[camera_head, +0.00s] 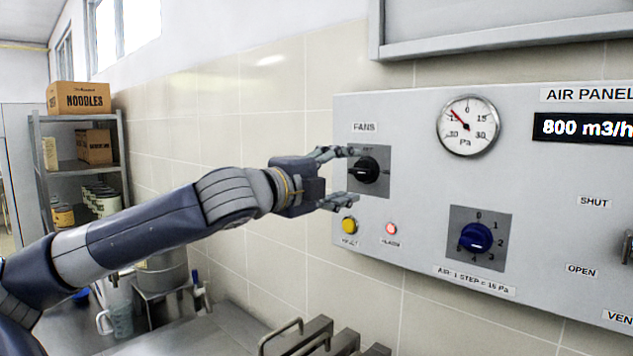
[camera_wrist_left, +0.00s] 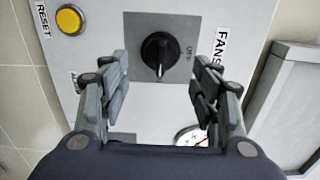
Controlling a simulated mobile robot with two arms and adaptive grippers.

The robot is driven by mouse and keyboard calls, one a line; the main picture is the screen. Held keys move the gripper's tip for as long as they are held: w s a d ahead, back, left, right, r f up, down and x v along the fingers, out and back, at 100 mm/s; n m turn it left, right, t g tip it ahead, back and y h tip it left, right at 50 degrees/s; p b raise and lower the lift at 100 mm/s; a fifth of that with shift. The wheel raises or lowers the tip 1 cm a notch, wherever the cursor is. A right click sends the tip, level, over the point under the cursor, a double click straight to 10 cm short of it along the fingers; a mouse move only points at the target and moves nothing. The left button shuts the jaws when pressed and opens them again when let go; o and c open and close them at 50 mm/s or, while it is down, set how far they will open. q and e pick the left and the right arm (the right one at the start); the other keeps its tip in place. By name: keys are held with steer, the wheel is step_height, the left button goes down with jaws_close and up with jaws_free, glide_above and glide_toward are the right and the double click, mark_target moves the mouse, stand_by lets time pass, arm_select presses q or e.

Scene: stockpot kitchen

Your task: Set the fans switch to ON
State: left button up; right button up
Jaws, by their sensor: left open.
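The fans switch (camera_head: 367,170) is a black round knob on a dark grey square plate below the FANS label. In the wrist view, the knob (camera_wrist_left: 160,50) has a white pointer line toward the bottom of the picture, the gauge side. A small word, apparently OFF, is printed on the plate at the FANS side; I cannot read an ON mark. My left gripper (camera_head: 345,176) is open, with one finger above and one below the knob in the head view. In the wrist view, my left gripper (camera_wrist_left: 162,70) has its fingers either side of the knob, apart from it.
The grey panel (camera_head: 420,120) also carries a round gauge (camera_head: 468,126), a blue dial (camera_head: 476,237), a yellow button (camera_head: 349,226) and a red lamp (camera_head: 391,229). A hood edge (camera_head: 500,38) juts out above. Metal handles (camera_head: 283,334) stand below.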

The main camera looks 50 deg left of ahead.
arm_select(q)
steer(key=s, duration=0.7)
steer(key=shift+d, duration=0.4)
steer(key=shift+f, duration=0.1)
